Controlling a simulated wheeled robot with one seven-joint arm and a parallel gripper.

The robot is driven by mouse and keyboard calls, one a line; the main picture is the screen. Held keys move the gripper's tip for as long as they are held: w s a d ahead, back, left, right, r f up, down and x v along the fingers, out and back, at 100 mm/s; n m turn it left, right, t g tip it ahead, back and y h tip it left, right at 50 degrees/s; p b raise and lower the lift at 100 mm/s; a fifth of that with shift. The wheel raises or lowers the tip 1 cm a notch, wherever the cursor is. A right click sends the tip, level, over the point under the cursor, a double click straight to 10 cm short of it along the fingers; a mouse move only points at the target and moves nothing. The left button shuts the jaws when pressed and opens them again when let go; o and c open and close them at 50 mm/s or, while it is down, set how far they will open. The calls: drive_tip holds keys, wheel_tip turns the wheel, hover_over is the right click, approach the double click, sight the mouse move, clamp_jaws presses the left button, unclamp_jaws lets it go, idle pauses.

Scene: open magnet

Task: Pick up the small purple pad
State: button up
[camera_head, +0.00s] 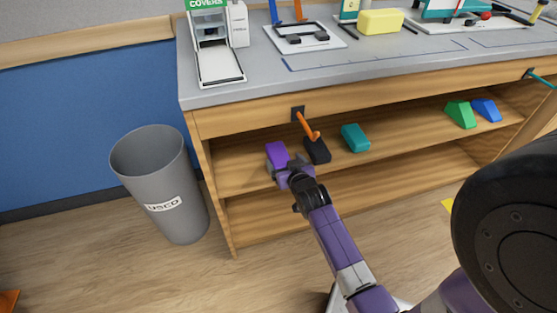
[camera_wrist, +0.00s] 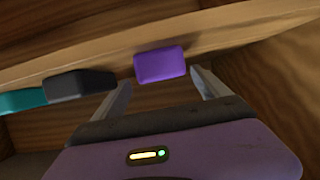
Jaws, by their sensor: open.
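The small purple pad (camera_head: 277,153) lies on the upper open shelf of the wooden counter, near its left end. In the wrist view the purple pad (camera_wrist: 160,64) shows at the shelf's front edge, beyond and roughly between my two fingers. My gripper (camera_head: 282,170) is at the shelf front, just in front of the pad, and partly covers its lower side. In the wrist view my gripper (camera_wrist: 162,80) is open, one finger on each side. I cannot tell whether the fingertips reach past the pad's near face.
A black block (camera_head: 317,150) lies close right of the pad, then a teal block (camera_head: 355,138), with green (camera_head: 460,114) and blue (camera_head: 487,110) wedges farther right. An orange hook (camera_head: 306,127) hangs above the black block. A grey bin (camera_head: 160,180) stands left of the counter.

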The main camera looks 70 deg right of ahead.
sight(281, 158)
drive_tip(key=b+x, duration=0.1)
drive_tip(key=x, duration=0.4)
drive_tip(key=shift+w+d, duration=0.1)
drive_tip(key=shift+w, duration=0.3)
drive_tip(key=shift+r, duration=0.1)
drive_tip(key=c, duration=1.4)
